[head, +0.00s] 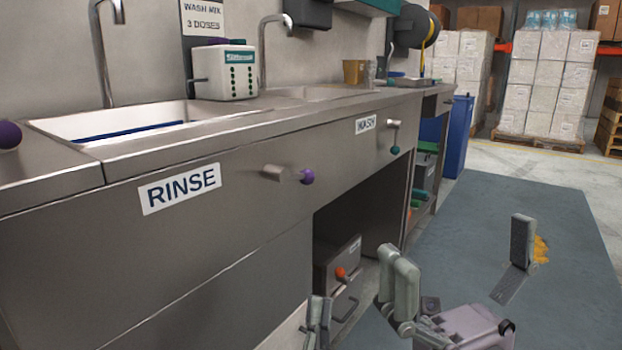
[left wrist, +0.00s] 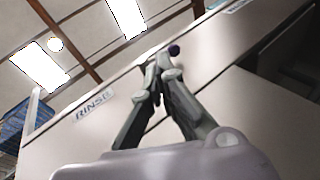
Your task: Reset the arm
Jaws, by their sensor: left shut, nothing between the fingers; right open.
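My left gripper (head: 319,305) is low at the bottom of the head view, in front of the sink unit, with its fingers close together. The left wrist view shows its fingers (left wrist: 160,68) meeting at the tips, with nothing between them. A dark purple knob (left wrist: 174,50) appears just past the tips there; I cannot tell the distance. My right gripper (head: 460,245) is to the right in the head view, its fingers spread wide and empty above the floor mat.
The steel sink unit carries a RINSE label (head: 180,187), a purple-knobbed lever (head: 307,176) and a green-knobbed lever (head: 394,150). A drawer box (head: 338,272) stands underneath. A blue bin (head: 458,137) is beyond. The grey mat (head: 570,220) is mostly clear, with a yellow item (head: 541,246).

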